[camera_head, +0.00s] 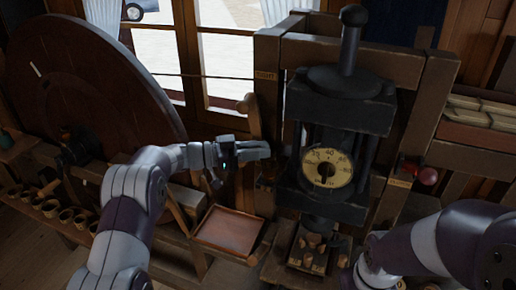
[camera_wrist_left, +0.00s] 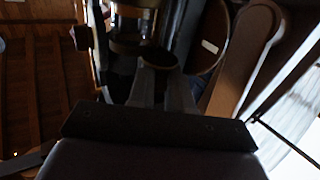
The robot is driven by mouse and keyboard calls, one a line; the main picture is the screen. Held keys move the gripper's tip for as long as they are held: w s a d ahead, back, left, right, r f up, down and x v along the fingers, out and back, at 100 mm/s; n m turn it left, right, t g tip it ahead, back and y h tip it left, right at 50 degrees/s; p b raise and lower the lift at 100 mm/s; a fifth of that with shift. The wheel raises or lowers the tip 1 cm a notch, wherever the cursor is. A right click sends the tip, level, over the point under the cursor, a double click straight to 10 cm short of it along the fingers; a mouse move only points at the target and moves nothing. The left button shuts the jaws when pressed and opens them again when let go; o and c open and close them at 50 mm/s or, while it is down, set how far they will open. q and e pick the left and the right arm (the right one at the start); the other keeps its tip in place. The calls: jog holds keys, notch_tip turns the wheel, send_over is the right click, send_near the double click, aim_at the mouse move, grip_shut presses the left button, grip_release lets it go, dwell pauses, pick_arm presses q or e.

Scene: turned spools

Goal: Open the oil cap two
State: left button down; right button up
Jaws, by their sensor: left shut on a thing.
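The dark press (camera_head: 345,110) stands in the middle right of the head view, with a round cream dial (camera_head: 327,170) on its front. My left gripper (camera_head: 264,149) reaches in from the left to the press's left post. Its fingers are shut on the oil cap, which they mostly hide. A small dark amber oil cup (camera_head: 267,173) shows just below the fingertips. In the left wrist view the fingers (camera_wrist_left: 160,65) close together beside a glassy, amber-banded cylinder (camera_wrist_left: 132,25); that view is dark. My right arm comes in at the lower right; its gripper is not visible.
A reddish tray (camera_head: 228,231) lies below my left gripper. A large dark wooden disc (camera_head: 75,85) stands at the left, above several small cups (camera_head: 65,214). A red knob (camera_head: 427,176) sticks out at the press's right. Small wooden pieces (camera_head: 310,240) lie under the press.

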pick_arm(q)
jog(key=shift+w+m+g, duration=0.15)
jog(key=shift+m+g, duration=0.35)
jog(key=shift+g, duration=0.3)
jog(key=c, duration=1.1)
grip_release()
jog(key=shift+c, duration=0.2)
jog(key=s+a+b, duration=0.1)
jog(key=a+b, duration=0.4)
jog(key=a, duration=0.7)
jog(key=shift+s+a, duration=0.2)
jog(key=shift+a, duration=0.05)
